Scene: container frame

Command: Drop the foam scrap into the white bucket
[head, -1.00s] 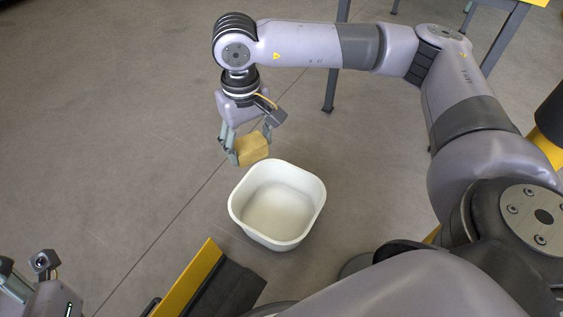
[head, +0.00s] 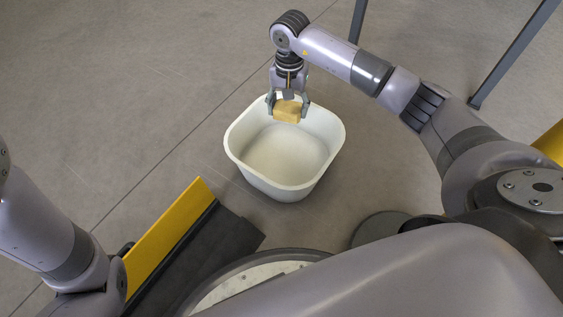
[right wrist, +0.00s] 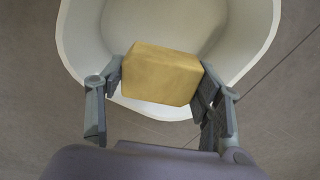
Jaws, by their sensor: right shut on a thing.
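The foam scrap (head: 287,112) is a tan-yellow block. My right gripper (head: 288,104) is shut on it, with one finger on each side. The white bucket (head: 243,168) is an open tub with rounded corners, standing on the floor. Gripper and scrap are over the far part of the bucket, near its far rim. In the right wrist view the scrap (right wrist: 160,76) sits between the fingers, with the bucket (right wrist: 82,40) behind it. The bucket floor looks empty where it shows. My left arm shows at the left edge, but its gripper is not seen.
A yellow bar with a dark edge (head: 165,235) lies left of and nearer than the bucket. Dark frame legs (head: 515,52) stand at the upper right. Grey floor (head: 110,80) is clear to the left and beyond the bucket.

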